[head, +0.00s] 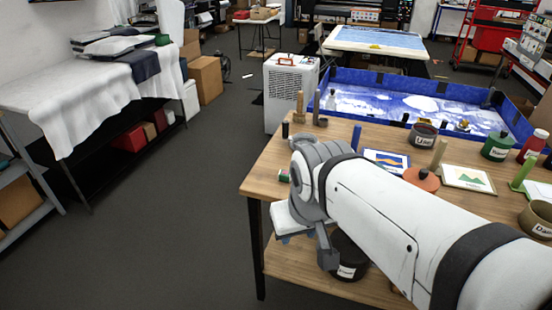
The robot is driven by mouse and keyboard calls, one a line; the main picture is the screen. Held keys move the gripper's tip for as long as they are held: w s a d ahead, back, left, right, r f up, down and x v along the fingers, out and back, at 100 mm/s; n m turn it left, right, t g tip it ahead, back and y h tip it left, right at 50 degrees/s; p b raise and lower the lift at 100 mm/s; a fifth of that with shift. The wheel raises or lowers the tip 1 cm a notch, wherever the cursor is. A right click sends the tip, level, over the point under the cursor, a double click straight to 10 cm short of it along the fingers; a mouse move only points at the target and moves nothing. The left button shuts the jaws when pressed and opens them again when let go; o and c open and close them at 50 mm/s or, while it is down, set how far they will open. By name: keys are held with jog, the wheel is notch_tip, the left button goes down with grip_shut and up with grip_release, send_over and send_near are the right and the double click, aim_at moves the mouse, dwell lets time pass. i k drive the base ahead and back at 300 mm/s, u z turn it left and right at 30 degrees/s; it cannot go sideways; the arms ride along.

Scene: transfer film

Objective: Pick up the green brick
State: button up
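A small green block (284,176) lies near the left edge of the wooden table (262,182), just left of my arm's wrist. It is too small to tell for sure that it is the green brick. My arm reaches from the lower right across the table, and its wrist hides part of the tabletop. My gripper (318,245) hangs below the wrist at the table's front left edge, apart from the block. Its fingertips are not clear, so I cannot see whether it is open or holding anything.
Pots, including a green one (497,147), two pictures (387,161) and upright wooden handles stand on the table. A dark pot (348,262) sits on the lower shelf. A blue-rimmed basin (420,88) and a white dehumidifier (288,92) stand behind. The floor at left is clear.

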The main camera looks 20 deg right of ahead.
aim_at(284, 175)
jog(key=u, duration=0.05)
jog(key=i, duration=1)
jog(key=z, duration=0.05)
